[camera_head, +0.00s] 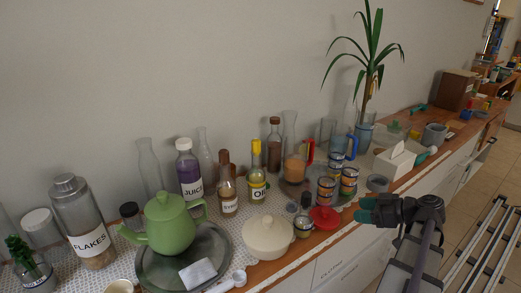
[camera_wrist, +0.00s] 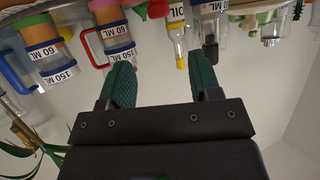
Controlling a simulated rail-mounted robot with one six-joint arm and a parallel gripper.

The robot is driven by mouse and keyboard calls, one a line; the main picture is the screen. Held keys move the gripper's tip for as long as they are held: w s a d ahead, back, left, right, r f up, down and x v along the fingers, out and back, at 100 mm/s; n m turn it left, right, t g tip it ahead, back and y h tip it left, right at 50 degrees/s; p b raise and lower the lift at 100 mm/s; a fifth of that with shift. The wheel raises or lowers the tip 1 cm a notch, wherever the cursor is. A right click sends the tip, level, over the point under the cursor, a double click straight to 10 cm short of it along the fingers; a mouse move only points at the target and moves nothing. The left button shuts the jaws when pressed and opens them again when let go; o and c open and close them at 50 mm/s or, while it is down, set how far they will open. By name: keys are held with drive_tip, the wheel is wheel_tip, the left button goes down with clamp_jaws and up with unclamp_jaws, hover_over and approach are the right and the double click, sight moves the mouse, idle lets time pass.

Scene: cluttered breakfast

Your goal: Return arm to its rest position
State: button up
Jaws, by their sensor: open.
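My gripper (camera_head: 366,210) is at the front edge of the counter (camera_head: 392,189), right of the red lid in the head view. Its green fingers point left, and my arm extends to the right beyond the counter front. In the wrist view, which is upside down, my gripper (camera_wrist: 163,80) has its two green fingers spread apart with nothing between them. Bottles and labelled jars appear beyond the fingertips in that view. I cannot tell the exact gap between the fingers and the counter.
Near my gripper are a red lid (camera_head: 324,217), labelled jars (camera_head: 348,182) and a white tissue box (camera_head: 394,162). Farther left stand an oil bottle (camera_head: 257,178), a white pot (camera_head: 268,238), a green teapot (camera_head: 170,226) and a flakes jar (camera_head: 84,225). The floor (camera_head: 481,205) lies at right.

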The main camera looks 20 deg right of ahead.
drive_tip(key=w+a+r+m+g+h+p, duration=0.1)
drive_tip(key=a+r+m+g+h+p, duration=0.1)
drive_tip(key=a+r+p, duration=0.4)
drive_tip(key=w+a+r+m+g+h+p, duration=0.2)
drive_tip(key=a+r+g+p, duration=0.3)
drive_tip(key=a+p, duration=0.9)
drive_tip(key=w+a+r+m+g+h+p, duration=0.1)
drive_tip(key=a+r+p, duration=0.7)
drive_tip(key=a, duration=0.9)
drive_tip(key=m+g+h+p, duration=0.1)
drive_tip(key=g+h+p, duration=0.1)
drive_tip(key=g, duration=0.1)
drive_tip(key=shift+w+r+h, duration=0.25)
drive_tip(key=shift+w+h, duration=0.05)
